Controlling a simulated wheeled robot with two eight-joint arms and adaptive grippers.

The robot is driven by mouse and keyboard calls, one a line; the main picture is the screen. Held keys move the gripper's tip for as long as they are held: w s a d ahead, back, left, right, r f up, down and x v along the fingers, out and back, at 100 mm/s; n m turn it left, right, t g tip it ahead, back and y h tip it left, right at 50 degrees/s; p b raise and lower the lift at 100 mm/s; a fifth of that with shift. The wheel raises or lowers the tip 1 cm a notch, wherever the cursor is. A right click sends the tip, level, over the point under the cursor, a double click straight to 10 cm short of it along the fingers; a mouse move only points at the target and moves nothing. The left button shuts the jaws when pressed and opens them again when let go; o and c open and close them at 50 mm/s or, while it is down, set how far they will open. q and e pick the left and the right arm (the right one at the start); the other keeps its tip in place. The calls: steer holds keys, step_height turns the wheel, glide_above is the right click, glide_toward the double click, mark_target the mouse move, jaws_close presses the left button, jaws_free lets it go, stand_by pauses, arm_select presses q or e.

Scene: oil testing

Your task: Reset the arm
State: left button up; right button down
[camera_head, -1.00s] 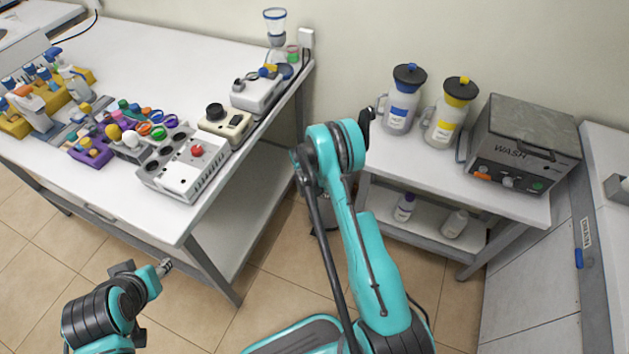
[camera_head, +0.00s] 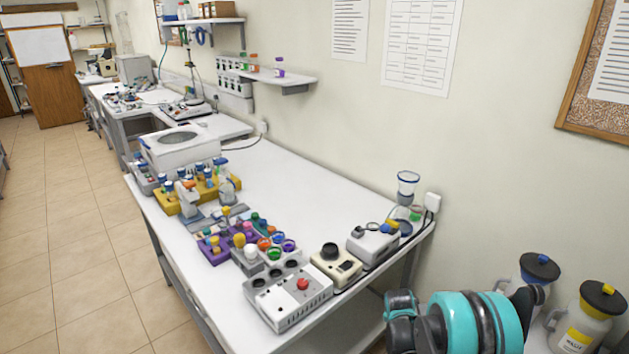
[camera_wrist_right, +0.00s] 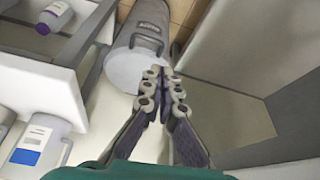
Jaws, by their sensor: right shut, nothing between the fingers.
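My right arm (camera_head: 470,322), teal with black rings, shows at the bottom right of the head view, beyond the front right end of the long bench. My right gripper (camera_wrist_right: 163,82) shows in the right wrist view with its fingers together and nothing between them. It points down towards a grey cylinder with a handle (camera_wrist_right: 139,60) and touches no object that I can make out. My left arm and gripper are out of view.
The long white bench (camera_head: 310,180) carries a white block device with a red knob (camera_head: 288,295), coloured-ring holders and a yellow rack (camera_head: 165,205). Two capped jugs (camera_head: 580,320) stand at the lower right. A white bottle (camera_wrist_right: 52,17) lies near the shelf. The floor (camera_head: 80,240) at left is clear.

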steer(key=s+a+r+n+t+y, duration=0.1)
steer(key=s+a+r+n, duration=0.1)
steer(key=s+r, duration=0.5)
steer(key=s+a+r+n+t, duration=0.1)
steer(key=s+a+r+n, duration=0.15)
steer(key=r, duration=0.75)
steer(key=s+a+r+n+y, duration=0.1)
steer(key=s+a+r+n, duration=0.1)
steer(key=s, duration=0.6)
steer(key=s+a+r+n+t, duration=0.1)
steer(key=s+a+r+n, duration=0.1)
steer(key=s, duration=0.6)
steer(key=shift+s+a+r+t+y, duration=0.3)
steer(key=shift+s+a+r+y, duration=0.1)
steer(key=shift+a+r, duration=0.45)
steer(key=shift+d+r, duration=0.1)
